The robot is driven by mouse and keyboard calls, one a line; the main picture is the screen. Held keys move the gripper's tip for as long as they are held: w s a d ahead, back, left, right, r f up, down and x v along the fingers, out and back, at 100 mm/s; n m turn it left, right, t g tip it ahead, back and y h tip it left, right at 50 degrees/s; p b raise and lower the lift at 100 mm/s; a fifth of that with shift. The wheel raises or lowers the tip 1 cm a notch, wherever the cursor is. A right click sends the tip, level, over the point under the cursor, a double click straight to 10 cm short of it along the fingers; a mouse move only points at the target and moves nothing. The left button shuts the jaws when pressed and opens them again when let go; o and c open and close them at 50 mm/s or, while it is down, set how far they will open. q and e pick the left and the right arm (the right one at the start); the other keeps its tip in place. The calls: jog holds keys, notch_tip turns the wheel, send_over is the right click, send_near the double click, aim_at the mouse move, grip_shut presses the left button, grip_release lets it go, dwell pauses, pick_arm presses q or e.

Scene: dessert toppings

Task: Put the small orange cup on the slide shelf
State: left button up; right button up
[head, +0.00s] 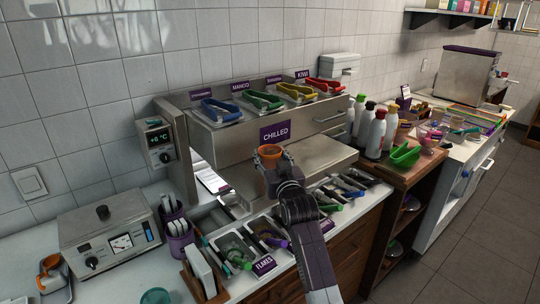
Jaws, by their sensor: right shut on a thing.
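The small orange cup (267,161) is upright, held in the air in front of the steel slide shelf (318,157) below the CHILLED sign. My right gripper (280,172) is shut on the cup, reaching up from the bottom of the view. The gripper hides part of the cup's lower right side and part of the shelf edge. I cannot tell whether the cup touches the shelf. The visible right part of the shelf looks bare. My left gripper is not in view.
The chilled cabinet (233,146) with several coloured tongs on top stands above the shelf. Topping trays (238,252) with scoops lie in front and below. White bottles (376,135) stand to the right. A control box (158,142) is at the left.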

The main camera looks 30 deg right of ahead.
jog(key=shift+f, duration=0.1)
jog(key=o, duration=0.8)
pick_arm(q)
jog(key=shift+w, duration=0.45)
pick_arm(e)
jog(key=shift+o, duration=0.3)
pick_arm(q)
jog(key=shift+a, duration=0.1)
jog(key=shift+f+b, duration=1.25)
jog(key=shift+b, duration=0.05)
pick_arm(e)
jog(key=v, duration=1.2)
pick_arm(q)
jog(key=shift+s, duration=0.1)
